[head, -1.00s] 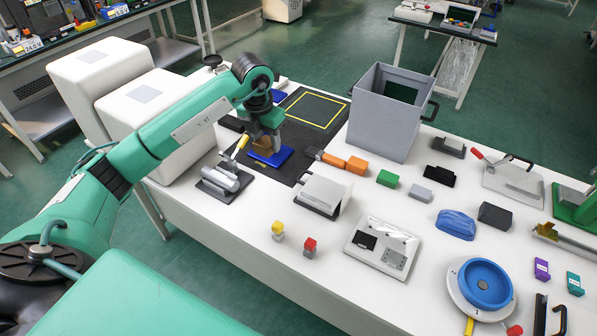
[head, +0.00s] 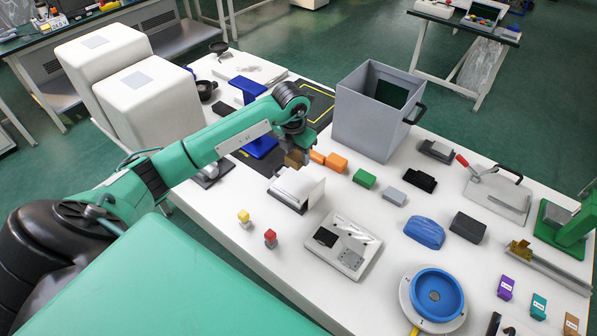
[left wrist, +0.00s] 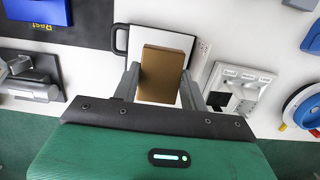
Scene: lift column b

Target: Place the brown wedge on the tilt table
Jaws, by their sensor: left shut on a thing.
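My left gripper (head: 297,160) is shut on the brown wedge (head: 292,158). In the left wrist view the wedge (left wrist: 165,70) sits between the two fingers (left wrist: 160,88), its flat brown face toward the camera. A white plate with a black handle, which looks like the tilt table (head: 298,187), lies just below and in front of the gripper. In the left wrist view this white plate (left wrist: 190,62) is behind the wedge and partly hidden by it. The gap between wedge and plate is hard to judge. My right gripper is not in view.
A blue stand (head: 250,88) is behind my left arm. Orange (head: 336,162) and green (head: 364,178) blocks lie right of the gripper, near a tall grey bin (head: 360,120). A white panel box (head: 343,247) and two small blocks (head: 270,238) are nearer the front.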

